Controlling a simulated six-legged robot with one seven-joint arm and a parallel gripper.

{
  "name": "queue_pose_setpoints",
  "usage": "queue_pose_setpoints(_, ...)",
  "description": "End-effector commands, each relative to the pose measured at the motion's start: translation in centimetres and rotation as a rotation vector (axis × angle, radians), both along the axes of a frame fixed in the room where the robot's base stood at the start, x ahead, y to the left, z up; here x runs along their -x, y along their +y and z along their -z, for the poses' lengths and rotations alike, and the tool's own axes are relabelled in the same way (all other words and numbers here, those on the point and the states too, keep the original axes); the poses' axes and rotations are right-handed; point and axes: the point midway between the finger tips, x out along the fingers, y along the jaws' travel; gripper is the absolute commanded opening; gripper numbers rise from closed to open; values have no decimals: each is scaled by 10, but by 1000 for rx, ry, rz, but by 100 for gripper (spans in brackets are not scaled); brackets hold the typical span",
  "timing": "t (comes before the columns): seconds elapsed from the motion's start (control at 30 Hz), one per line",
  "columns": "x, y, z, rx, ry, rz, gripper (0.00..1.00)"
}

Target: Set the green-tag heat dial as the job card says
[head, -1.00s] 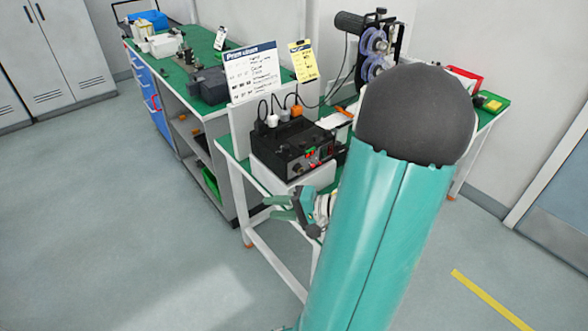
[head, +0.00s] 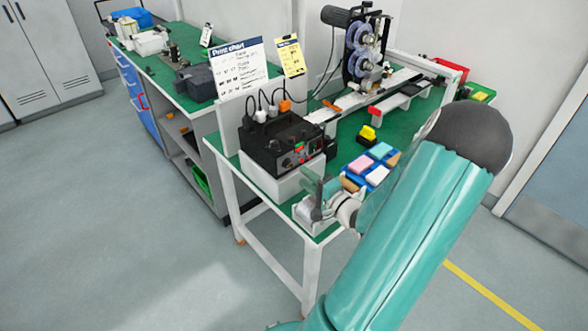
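A black control box (head: 282,142) sits on a white block on the near bench, its front panel facing right and toward me. The panel has a small lit display and several small knobs; which one has the green tag is too small to tell.
Coloured pads (head: 368,167) lie in a blue tray right of my gripper. Plugs and cables rise behind the box. A second bench (head: 190,85) is at the left. The floor at left is clear.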

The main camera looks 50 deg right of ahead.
Motion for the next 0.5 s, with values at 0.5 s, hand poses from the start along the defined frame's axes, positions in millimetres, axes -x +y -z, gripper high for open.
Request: queue_pose_setpoints(0.5, -59, -13, 0, 0, 0, -2, 35)
